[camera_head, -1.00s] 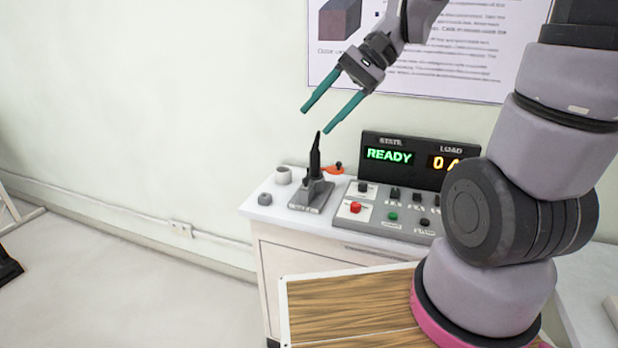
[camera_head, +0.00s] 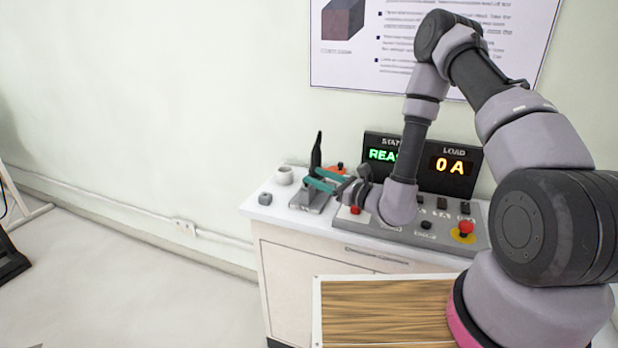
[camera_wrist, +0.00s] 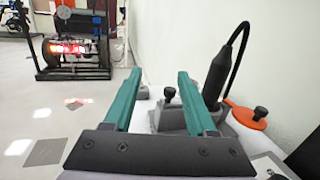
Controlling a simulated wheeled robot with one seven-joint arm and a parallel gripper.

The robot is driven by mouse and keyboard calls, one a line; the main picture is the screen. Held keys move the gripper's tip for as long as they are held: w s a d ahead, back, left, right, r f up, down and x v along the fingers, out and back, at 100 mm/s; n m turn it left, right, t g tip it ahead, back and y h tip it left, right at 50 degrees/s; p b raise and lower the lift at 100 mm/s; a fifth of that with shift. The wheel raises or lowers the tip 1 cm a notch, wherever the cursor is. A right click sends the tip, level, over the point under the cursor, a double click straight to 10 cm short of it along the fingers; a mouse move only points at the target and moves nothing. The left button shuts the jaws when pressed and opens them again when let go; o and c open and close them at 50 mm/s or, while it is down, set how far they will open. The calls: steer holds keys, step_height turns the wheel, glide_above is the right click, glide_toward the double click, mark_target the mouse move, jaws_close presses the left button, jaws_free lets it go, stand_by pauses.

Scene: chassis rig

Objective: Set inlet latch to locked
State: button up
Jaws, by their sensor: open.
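A grey inlet fixture (camera_head: 308,202) stands on the left part of the cabinet top, with a black upright plug (camera_head: 316,152) in it. In the wrist view the plug (camera_wrist: 219,72) and its cable are just right of the right finger. A small black knob (camera_wrist: 169,94) on a grey block shows between the fingers; it looks like the latch, but its setting cannot be told. My gripper (camera_head: 312,176) is level and open beside the fixture, below the plug's top. In the wrist view my gripper (camera_wrist: 158,76) holds nothing. Contact with the knob cannot be told.
An orange disc with a black knob (camera_wrist: 250,116) is right of the plug. A white cup (camera_head: 284,175) and grey nut (camera_head: 265,198) stand left. Behind my arm are a display (camera_head: 455,165) reading 0 A and a button panel with a red emergency button (camera_head: 465,228).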

step_height(320, 180, down, 4)
steer(key=d+m+t+h, duration=0.1)
steer(key=d+m+h, duration=0.1)
steer(key=x, duration=1.1)
steer(key=shift+w+d+r, duration=0.1)
steer(key=shift+r, duration=0.05)
jaws_close()
stand_by(0.9)
